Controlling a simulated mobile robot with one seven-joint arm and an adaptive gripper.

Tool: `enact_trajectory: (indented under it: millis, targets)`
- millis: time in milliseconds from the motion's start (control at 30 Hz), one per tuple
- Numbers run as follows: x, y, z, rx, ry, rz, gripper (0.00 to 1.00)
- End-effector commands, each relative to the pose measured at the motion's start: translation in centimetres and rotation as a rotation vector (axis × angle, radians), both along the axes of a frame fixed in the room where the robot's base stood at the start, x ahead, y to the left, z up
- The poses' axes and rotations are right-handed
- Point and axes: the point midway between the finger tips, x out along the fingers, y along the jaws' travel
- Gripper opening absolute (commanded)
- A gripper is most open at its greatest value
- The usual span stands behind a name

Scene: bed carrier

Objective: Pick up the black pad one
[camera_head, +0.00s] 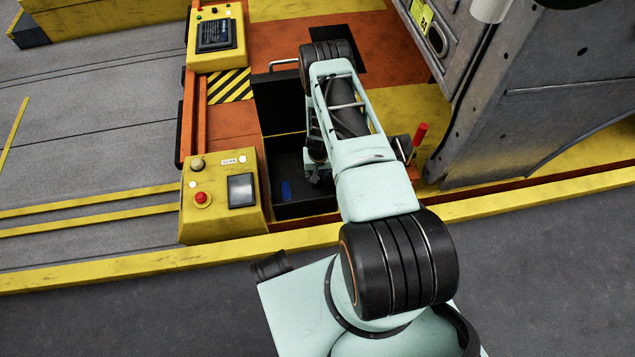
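My arm reaches from the lower right over an orange and yellow carrier. My gripper (316,179) points down at the right side of a black open-topped bin (300,209). The arm links cover most of it, and I cannot tell whether its fingers are open or hold anything. A small blue item (286,190) lies in the bin, left of my gripper. I cannot make out a black pad for certain; the inside of the bin is dark and partly hidden by my arm.
A yellow control box (220,222) with a red button and a screen stands left of the bin. Another yellow box (216,62) stands at the back. A red handle (420,134) sticks up at right, near a large grey metal structure (550,95).

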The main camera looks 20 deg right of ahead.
Motion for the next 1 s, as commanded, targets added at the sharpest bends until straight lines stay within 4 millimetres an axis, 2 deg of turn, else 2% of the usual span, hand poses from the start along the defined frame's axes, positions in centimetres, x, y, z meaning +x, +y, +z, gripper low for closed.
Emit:
enact_trajectory:
  millis: [33, 167, 467, 533, 767, 1000]
  targets:
    - [0.2, 0.0, -1.3, 0.0, 0.0, 0.001, 0.35]
    - [0.4, 0.0, -2.8, 0.0, 0.0, 0.001, 0.35]
    - [0.5, -0.1, -3.1, 0.0, -0.001, 0.0, 0.35]
    - [0.5, -0.1, -3.1, 0.0, -0.001, 0.0, 0.3]
    - [0.5, -0.1, -3.1, 0.0, -0.001, 0.0, 0.05]
    - [0.6, -0.1, -3.0, 0.0, -0.001, 0.0, 0.03]
